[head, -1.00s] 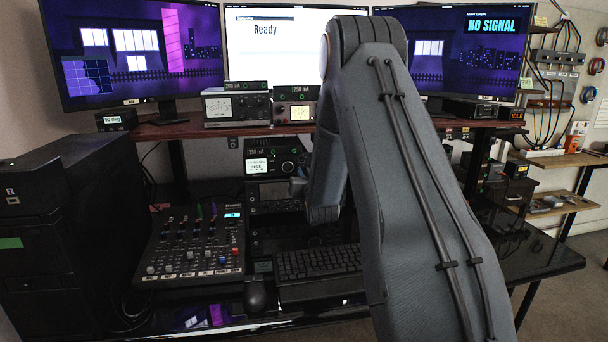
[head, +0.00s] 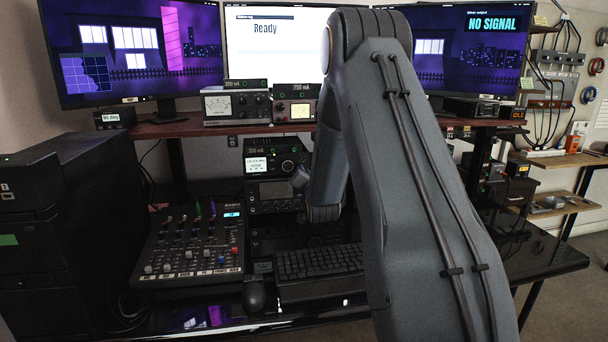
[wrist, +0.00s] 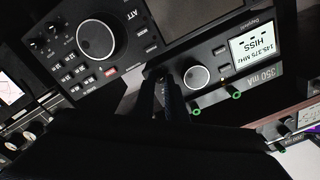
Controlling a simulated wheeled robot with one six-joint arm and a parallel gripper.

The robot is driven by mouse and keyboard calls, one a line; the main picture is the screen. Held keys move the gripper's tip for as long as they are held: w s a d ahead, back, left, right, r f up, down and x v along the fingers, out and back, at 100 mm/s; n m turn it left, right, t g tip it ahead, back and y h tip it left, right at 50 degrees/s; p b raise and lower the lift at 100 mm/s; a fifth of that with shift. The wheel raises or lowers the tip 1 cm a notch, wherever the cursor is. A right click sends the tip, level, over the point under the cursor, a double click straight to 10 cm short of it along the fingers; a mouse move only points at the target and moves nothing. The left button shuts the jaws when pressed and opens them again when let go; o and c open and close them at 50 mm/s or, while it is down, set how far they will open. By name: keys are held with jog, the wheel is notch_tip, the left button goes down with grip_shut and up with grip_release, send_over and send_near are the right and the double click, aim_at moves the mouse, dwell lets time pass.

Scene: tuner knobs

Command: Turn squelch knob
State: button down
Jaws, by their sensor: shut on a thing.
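A small black radio (head: 262,164) with a lit screen sits under the shelf in the head view. In the wrist view it appears upside down, and its screen (wrist: 257,45) reads 145.275 MHz and HISS. A large round dial (wrist: 196,77) shows on its front, beside my fingers and apart from them. My gripper (wrist: 164,90) has its dark fingers close together at the radio's front edge, shut on a small knob. The fingers hide that knob almost wholly, and no label for it is readable. In the head view my gripper is at the radio's right side, partly behind my forearm.
A larger radio with a keypad (wrist: 82,70) adjoins the small one. Green-ringed jacks (wrist: 236,95) stick out near my fingers. A mixer (head: 195,245), a keyboard (head: 318,262) and a mouse (head: 254,295) lie on the desk below. Meters (head: 236,106) stand on the shelf above.

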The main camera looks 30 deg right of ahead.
jog(key=c, duration=1.8)
grip_release()
jog(key=shift+s, duration=0.1)
jog(key=v, duration=0.7)
jog(key=shift+s+b, duration=0.35)
jog(key=shift+b, duration=0.05)
jog(key=shift+a, duration=0.1)
